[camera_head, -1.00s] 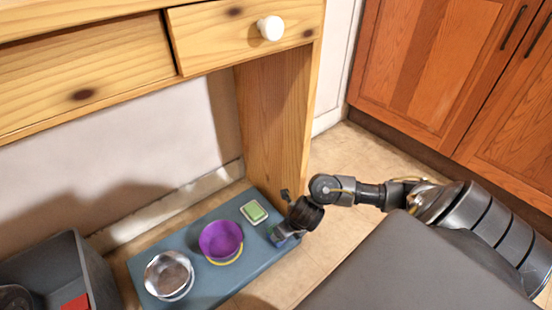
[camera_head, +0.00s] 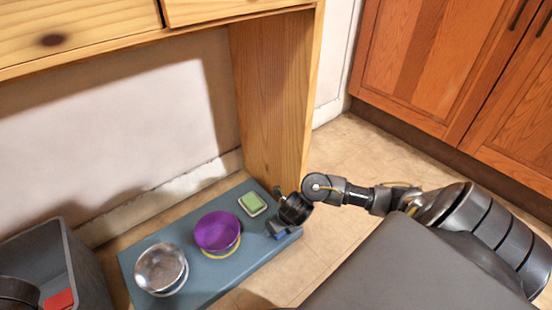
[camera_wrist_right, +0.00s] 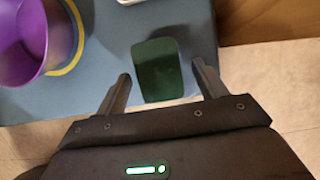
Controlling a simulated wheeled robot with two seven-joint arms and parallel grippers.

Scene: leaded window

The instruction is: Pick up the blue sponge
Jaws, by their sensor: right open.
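A small block, which I take for the sponge, lies on the blue-grey mat (camera_head: 205,290) near its right end. In the right wrist view the block (camera_wrist_right: 157,85) looks dark green in shade. In the head view a bit of blue (camera_head: 281,236) shows beside my right gripper (camera_head: 279,229), which mostly hides it. In the wrist view the open fingers of my right gripper (camera_wrist_right: 161,70) stand on either side of the block, with gaps visible on both sides. My left gripper is not seen.
A light green block (camera_head: 252,203) sits on a white dish behind the gripper. A purple bowl (camera_head: 217,231) and a metal bowl (camera_head: 161,269) stand further left. A grey bin (camera_head: 78,262) holds a red item. A wooden desk panel (camera_head: 270,110) rises behind the mat.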

